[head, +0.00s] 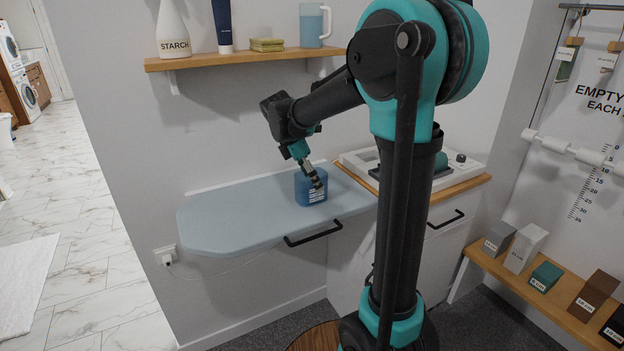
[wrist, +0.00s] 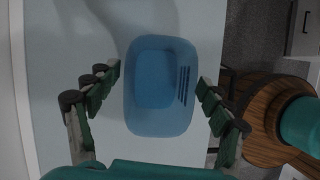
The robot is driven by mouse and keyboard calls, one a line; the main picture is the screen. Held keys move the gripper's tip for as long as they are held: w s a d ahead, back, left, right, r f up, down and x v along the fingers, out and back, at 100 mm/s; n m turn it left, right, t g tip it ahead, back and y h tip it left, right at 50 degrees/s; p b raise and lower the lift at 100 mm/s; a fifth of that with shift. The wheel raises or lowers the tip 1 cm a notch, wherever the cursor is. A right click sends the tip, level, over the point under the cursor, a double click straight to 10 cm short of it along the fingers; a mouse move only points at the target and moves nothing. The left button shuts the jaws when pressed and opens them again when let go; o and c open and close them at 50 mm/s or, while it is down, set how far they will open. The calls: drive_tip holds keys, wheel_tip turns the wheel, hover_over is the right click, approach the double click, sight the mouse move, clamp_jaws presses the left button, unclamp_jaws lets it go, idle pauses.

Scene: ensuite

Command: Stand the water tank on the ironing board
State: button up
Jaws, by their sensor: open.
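The blue water tank (head: 309,189) stands upright on the pale blue ironing board (head: 225,213), near the board's right end. In the wrist view the tank (wrist: 160,85) is a rounded translucent blue box seen from above, with dark lettering marks on its right side. The board (wrist: 65,100) shows around it. My gripper (head: 314,180) is at the tank from above. In the wrist view my gripper (wrist: 155,90) is open, with one finger on each side of the tank and a visible gap to each. Whether the tank's base rests fully flat is not seen.
A wooden-edged counter (head: 455,188) adjoins on the right. The board's left part is clear.

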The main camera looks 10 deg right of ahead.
drive_tip(key=v, duration=1.2)
